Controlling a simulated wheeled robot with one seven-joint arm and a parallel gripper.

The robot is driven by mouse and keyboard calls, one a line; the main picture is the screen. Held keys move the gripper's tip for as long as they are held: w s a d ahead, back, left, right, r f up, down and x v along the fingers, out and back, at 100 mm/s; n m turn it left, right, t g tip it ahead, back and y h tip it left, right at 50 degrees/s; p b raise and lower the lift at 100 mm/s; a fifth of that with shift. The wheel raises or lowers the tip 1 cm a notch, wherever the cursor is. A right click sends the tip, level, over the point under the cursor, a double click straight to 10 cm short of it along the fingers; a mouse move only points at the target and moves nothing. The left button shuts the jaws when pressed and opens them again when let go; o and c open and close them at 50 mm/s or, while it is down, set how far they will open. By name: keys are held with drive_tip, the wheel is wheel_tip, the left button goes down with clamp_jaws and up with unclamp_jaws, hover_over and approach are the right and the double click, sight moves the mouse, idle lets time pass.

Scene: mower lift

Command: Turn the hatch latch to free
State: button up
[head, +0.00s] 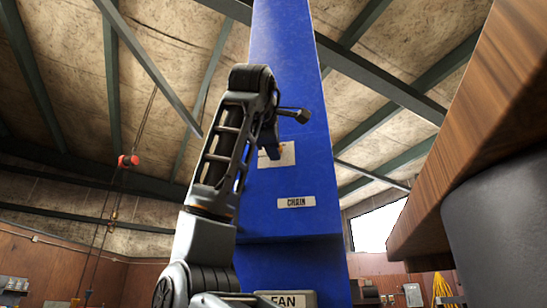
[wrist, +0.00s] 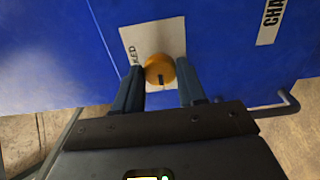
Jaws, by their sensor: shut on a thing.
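The hatch latch is a round orange-yellow knob (wrist: 160,66) with a dark mark on its lower side. It sits on a white label plate (wrist: 163,37) on the blue panel (wrist: 225,40). Letters ending in "KED" show at the plate's left edge; the rest is hidden or out of reading. My gripper (wrist: 160,76) is shut on the knob, one finger on each side. In the head view my gripper (head: 270,146) is raised against the tall blue column, in front of the white plate (head: 286,153); the knob is mostly hidden there.
A "CHAIN" label (head: 296,202) is below the plate and a "FAN" label (head: 287,299) lower down. A bent metal rod (wrist: 285,104) shows by the panel's edge. A wooden top (head: 480,130) juts in at right. A red hoist piece (head: 128,160) hangs at left.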

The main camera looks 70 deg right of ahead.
drive_tip(key=shift+w, duration=0.1)
drive_tip(key=o, duration=1.1)
drive_tip(key=shift+c, duration=0.2)
drive_tip(key=a+b, duration=0.1)
drive_tip(key=a, duration=0.6)
drive_tip(key=shift+s+a, duration=0.35)
drive_tip(key=shift+a, duration=0.05)
